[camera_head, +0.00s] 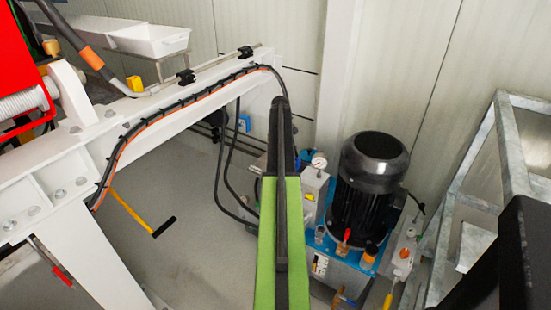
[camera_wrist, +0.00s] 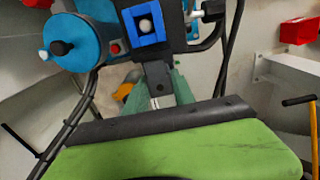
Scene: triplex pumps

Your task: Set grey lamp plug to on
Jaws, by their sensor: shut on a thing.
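In the wrist view, my gripper (camera_wrist: 157,92) shows beyond the green and black edge of my arm, with greenish fingers on both sides of a dark grey piece. This piece looks like the grey lamp plug (camera_wrist: 156,74), and the gripper is shut on it. A small pale part shows just below it. A blue square frame with a white round knob (camera_wrist: 146,25) sits right above. In the head view my own green and black arm reaches toward the back wall and hides the gripper's tips and the plug. The plug's setting cannot be told.
A black motor (camera_head: 370,180) stands on a blue pump unit right of my arm, with a gauge (camera_head: 319,161) beside it. A white beam (camera_head: 170,115) with cables runs on the left. A metal frame (camera_head: 505,150) stands at right. Floor between beam and arm is mostly clear.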

